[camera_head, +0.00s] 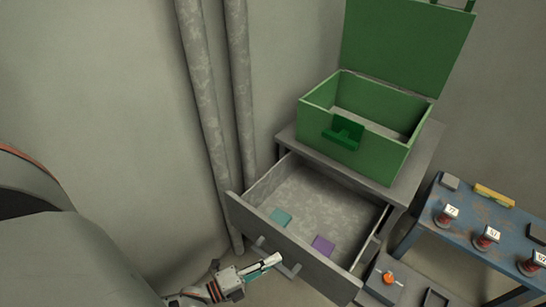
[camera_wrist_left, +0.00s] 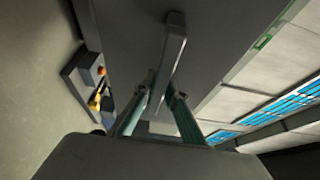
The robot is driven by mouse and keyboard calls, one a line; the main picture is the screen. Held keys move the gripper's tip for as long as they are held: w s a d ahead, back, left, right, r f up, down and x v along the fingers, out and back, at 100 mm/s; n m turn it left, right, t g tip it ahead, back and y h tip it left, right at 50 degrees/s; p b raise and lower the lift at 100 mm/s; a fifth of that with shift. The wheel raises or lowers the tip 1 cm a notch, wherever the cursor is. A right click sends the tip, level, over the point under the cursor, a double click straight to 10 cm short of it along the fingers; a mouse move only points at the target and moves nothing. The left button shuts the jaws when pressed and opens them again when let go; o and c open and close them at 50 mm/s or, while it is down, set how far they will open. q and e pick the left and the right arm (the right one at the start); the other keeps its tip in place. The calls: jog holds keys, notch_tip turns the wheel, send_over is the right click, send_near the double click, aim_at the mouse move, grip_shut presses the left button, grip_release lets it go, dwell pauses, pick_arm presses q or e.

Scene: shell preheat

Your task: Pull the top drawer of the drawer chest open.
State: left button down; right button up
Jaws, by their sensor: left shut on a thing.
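The grey drawer chest (camera_head: 415,173) stands in the middle right of the head view. Its top drawer (camera_head: 318,192) is pulled well out, with its inside in view. The drawer's bar handle (camera_wrist_left: 176,46) shows on the drawer front in the left wrist view. My left gripper (camera_head: 274,260) is at the outer side of the drawer front, shut on the handle. In the left wrist view its two fingers (camera_wrist_left: 162,97) sit on either side of the bar. My right gripper is not in view.
A teal piece (camera_head: 281,217) and a purple piece (camera_head: 323,245) lie in the drawer. An open green box (camera_head: 385,150) stands on the chest. A blue bench (camera_head: 463,238) with several labelled items is at the right. Pipes (camera_head: 240,85) run down the wall behind.

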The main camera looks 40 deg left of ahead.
pick_arm(q)
jog(key=c, duration=2)
grip_release()
jog(key=shift+c, duration=0.2)
jog(key=v, duration=1.2)
